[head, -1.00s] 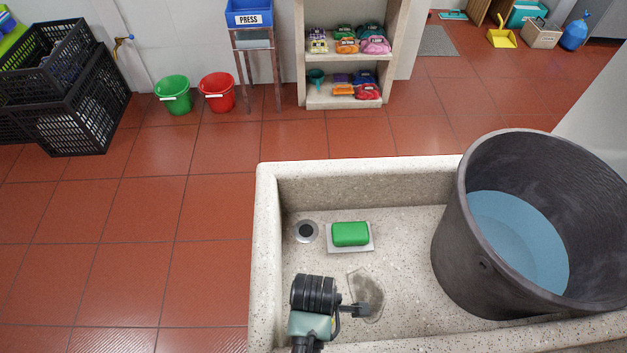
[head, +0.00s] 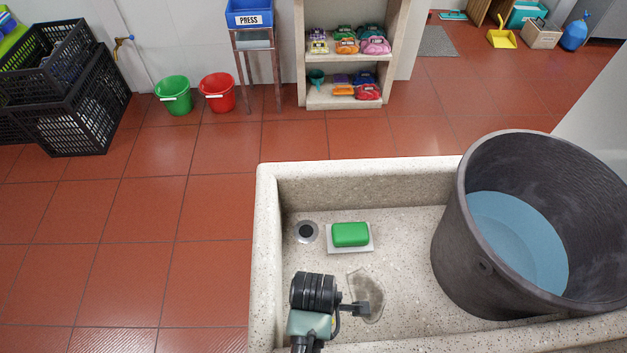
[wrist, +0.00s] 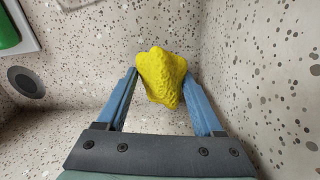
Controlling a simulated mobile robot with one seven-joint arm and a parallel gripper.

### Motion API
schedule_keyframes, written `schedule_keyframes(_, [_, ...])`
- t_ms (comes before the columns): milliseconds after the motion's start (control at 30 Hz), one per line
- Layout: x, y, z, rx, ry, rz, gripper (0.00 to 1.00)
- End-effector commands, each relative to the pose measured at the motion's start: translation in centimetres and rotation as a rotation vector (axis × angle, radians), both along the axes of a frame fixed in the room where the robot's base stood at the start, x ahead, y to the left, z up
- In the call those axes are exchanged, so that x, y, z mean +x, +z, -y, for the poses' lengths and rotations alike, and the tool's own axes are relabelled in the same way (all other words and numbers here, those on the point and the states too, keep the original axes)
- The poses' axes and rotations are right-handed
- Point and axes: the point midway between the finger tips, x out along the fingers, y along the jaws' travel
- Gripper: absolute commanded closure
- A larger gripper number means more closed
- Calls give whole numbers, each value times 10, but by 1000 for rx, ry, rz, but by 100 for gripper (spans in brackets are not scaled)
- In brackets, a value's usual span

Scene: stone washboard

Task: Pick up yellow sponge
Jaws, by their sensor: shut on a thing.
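The yellow sponge (wrist: 161,75) shows in the wrist view between the two blue fingers of my gripper (wrist: 160,88). The fingers are shut on it, one on each side, and it looks squeezed and bunched. I cannot tell whether it still touches the basin floor. In the head view my gripper (head: 335,325) is over the left part of the stone basin (head: 412,225), and the sponge is hidden behind my arm there.
A green soap bar (head: 350,233) lies on a pale dish near the drain (head: 306,232). A large dark tub (head: 462,255) of blue water stands at the basin's right. The basin walls (head: 262,260) rise close around my gripper.

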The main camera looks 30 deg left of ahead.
Motion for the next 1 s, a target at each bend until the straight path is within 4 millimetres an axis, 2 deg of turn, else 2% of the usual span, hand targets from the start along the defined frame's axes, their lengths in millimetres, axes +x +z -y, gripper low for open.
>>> schedule_keyframes(167, [1, 32, 0, 2, -1, 5, 83])
schedule_keyframes(633, [1, 147, 0, 2, -2, 5, 83])
schedule_keyframes(800, [0, 164, 0, 0, -1, -1, 83])
schedule_keyframes(1000, [0, 170, 0, 0, -1, 0, 83])
